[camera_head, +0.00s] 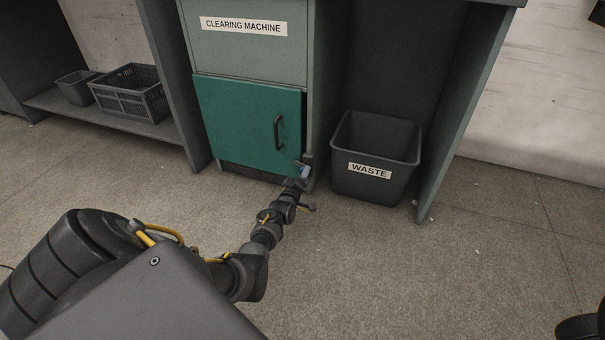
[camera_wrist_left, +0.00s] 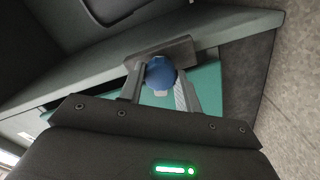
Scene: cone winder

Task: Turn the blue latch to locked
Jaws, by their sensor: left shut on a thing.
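The blue latch (camera_wrist_left: 160,73) shows as a rounded blue knob in the left wrist view, in front of a dark grey mounting plate (camera_wrist_left: 150,55). My left gripper (camera_wrist_left: 160,88) has a finger on each side of the knob and is shut on it. In the head view the latch (camera_head: 303,170) is a small blue patch at the lower right edge of the green door (camera_head: 240,120), mostly hidden by my left gripper (camera_head: 300,178). The door looks closed. The latch's exact angle cannot be told. My right gripper is not in view.
A black door handle (camera_head: 279,132) is just above the latch. The grey waste bin (camera_head: 375,160) stands close to its right, by a cabinet side panel (camera_head: 455,110). A black crate (camera_head: 130,92) sits on a low shelf at left. The floor in front is clear.

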